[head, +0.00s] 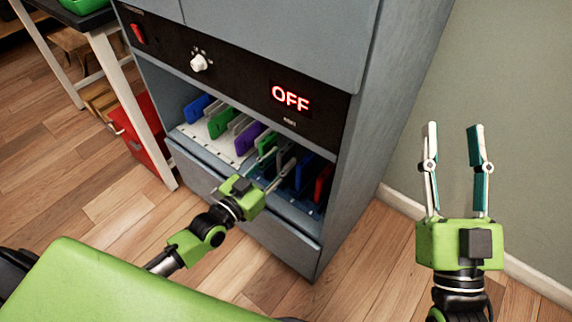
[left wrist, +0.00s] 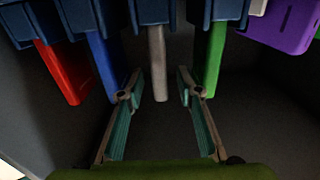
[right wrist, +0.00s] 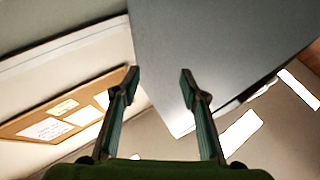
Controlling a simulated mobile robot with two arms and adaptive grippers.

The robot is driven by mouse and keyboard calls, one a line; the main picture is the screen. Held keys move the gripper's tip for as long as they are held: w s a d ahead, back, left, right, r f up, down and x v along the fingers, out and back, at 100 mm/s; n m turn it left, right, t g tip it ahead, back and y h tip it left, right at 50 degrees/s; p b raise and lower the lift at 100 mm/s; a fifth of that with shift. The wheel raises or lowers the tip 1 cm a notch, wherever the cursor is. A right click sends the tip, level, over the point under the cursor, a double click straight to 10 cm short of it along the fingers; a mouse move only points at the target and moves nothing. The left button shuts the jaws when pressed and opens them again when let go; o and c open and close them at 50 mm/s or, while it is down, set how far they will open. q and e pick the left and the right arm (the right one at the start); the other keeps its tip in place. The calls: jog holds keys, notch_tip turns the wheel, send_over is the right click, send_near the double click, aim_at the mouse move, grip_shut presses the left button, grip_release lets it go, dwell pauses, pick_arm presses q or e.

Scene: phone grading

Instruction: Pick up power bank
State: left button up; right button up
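Several slab-shaped devices stand in a row of slots in the cabinet bay. The frames do not show for certain which is the power bank. My left gripper (head: 279,172) reaches into the bay. In the left wrist view, its open fingers (left wrist: 158,82) lie on either side of a grey slab (left wrist: 158,62), with gaps showing. A blue slab (left wrist: 103,62) and a red slab (left wrist: 66,75) are to its left. A green slab (left wrist: 208,62) and a purple slab (left wrist: 290,28) are to its right. My right gripper (head: 453,127) is open and empty beside the cabinet.
The grey cabinet (head: 355,160) has a panel with an OFF display (head: 290,97), a white knob (head: 199,63) and a red switch (head: 138,33). Its walls and the panel bound the bay. A red bin (head: 133,140) stands left. Wooden floor (head: 110,225) is clear in front.

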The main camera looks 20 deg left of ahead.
aim_at(286, 154)
pick_arm(q)
jog(key=x, duration=0.3)
jog(key=shift+b, duration=0.4)
grip_shut()
pick_arm(e)
jog(key=s+r+t, duration=0.1)
jog(key=r, duration=0.1)
jog(key=s+r+t+y, duration=0.1)
jog(key=s+r, duration=0.1)
jog(key=shift+s+d+r+t, duration=0.1)
jog(key=shift+s+d+t, duration=0.1)
jog(key=shift+t, duration=0.2)
pick_arm(q)
jog(key=shift+r, duration=0.15)
pick_arm(e)
jog(key=shift+w, duration=0.15)
